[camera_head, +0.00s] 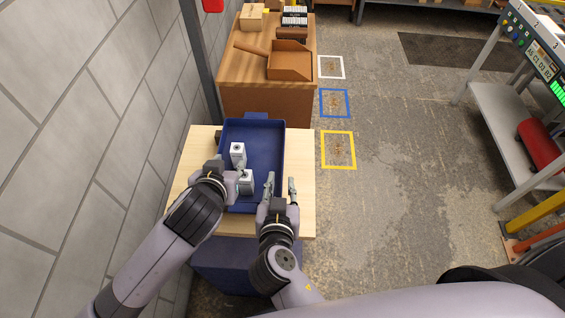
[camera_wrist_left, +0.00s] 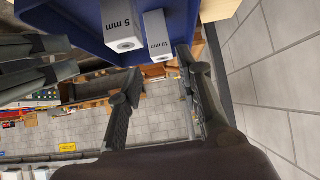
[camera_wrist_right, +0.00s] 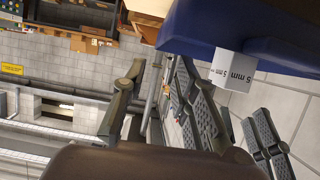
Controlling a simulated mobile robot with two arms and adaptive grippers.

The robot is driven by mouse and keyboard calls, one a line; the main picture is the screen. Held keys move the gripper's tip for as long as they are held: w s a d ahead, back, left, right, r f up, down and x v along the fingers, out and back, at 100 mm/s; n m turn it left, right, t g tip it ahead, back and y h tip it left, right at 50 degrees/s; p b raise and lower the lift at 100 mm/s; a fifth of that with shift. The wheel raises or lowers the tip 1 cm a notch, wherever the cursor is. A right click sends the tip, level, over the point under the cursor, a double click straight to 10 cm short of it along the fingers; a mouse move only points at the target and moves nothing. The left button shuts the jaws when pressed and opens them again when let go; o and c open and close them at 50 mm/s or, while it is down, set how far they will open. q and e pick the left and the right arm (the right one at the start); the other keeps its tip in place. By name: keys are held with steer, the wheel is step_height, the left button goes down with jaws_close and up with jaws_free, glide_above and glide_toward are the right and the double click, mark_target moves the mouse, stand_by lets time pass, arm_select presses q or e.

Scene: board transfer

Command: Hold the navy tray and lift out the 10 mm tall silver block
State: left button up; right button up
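The navy tray (camera_head: 261,140) lies on a pale wooden table, with two silver blocks standing in its left half. The block marked 10 mm (camera_wrist_left: 158,42) is the farther one in the head view (camera_head: 238,151). The block marked 5 mm (camera_wrist_left: 122,28) is the nearer one (camera_head: 246,186), and it also shows in the right wrist view (camera_wrist_right: 233,68). My left gripper (camera_head: 228,172) is open and empty at the tray's left side, close to both blocks. My right gripper (camera_head: 281,188) is open, its fingers on either side of the tray's right wall; contact is unclear.
The pale table (camera_head: 301,160) has a narrow bare strip right of the tray. A brown table (camera_head: 265,99) behind holds a brown open box (camera_head: 289,67) and other items. A grey block wall (camera_head: 100,110) stands close on the left.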

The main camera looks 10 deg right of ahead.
steer(key=x, duration=1)
steer(key=shift+w+d+f, duration=0.15)
steer(key=shift+w+f, duration=0.05)
steer(key=shift+c, duration=0.2)
jaws_close()
